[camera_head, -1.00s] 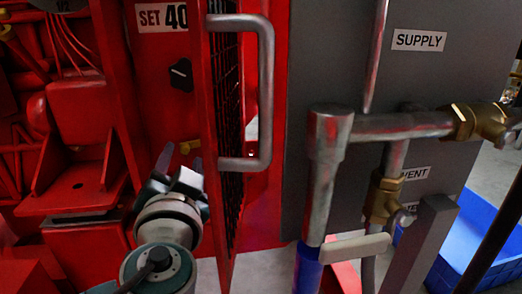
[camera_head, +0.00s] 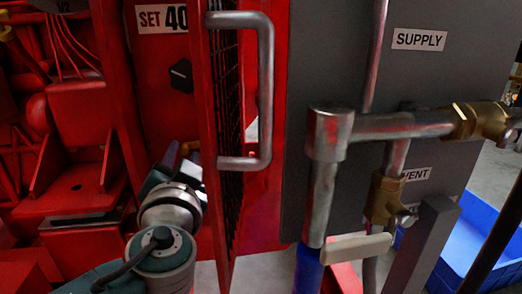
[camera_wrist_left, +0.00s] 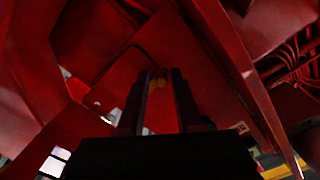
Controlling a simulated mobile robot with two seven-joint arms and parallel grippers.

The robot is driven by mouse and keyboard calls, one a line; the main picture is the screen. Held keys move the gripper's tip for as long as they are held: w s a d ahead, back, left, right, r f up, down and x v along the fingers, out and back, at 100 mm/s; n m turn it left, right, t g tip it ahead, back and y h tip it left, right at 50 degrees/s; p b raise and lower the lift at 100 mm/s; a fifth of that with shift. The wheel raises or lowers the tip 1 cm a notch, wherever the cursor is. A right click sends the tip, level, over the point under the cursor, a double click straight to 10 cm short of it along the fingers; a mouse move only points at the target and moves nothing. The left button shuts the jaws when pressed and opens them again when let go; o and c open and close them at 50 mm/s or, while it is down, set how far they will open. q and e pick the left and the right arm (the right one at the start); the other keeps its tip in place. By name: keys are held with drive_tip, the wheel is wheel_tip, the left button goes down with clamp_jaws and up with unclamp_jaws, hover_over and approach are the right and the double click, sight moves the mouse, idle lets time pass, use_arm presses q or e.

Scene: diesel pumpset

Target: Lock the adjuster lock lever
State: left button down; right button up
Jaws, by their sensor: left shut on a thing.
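The fingertips are mostly hidden in the head view by the gripper body. The exact angle of the lever is too dark and small to tell. My right gripper is not in view.
A red mesh door edge with a grey handle (camera_head: 265,90) stands just right of the gripper. A red bracket (camera_head: 85,170) is to its left. Metal pipes (camera_head: 325,180) and a grey panel (camera_head: 340,60) are further right, with a blue bin (camera_head: 465,250) on the floor.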

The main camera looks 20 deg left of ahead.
use_arm(q)
drive_tip(key=shift+r, duration=0.15)
drive_tip(key=shift+r+m, duration=0.15)
drive_tip(key=shift+m, duration=0.25)
drive_tip(key=shift+r+m+b, duration=0.3)
drive_tip(key=shift+m, duration=0.1)
drive_tip(key=c, duration=1)
unclamp_jaws()
drive_tip(key=shift+o, duration=0.9)
drive_tip(key=shift+s, duration=0.1)
drive_tip(key=shift+f, duration=0.15)
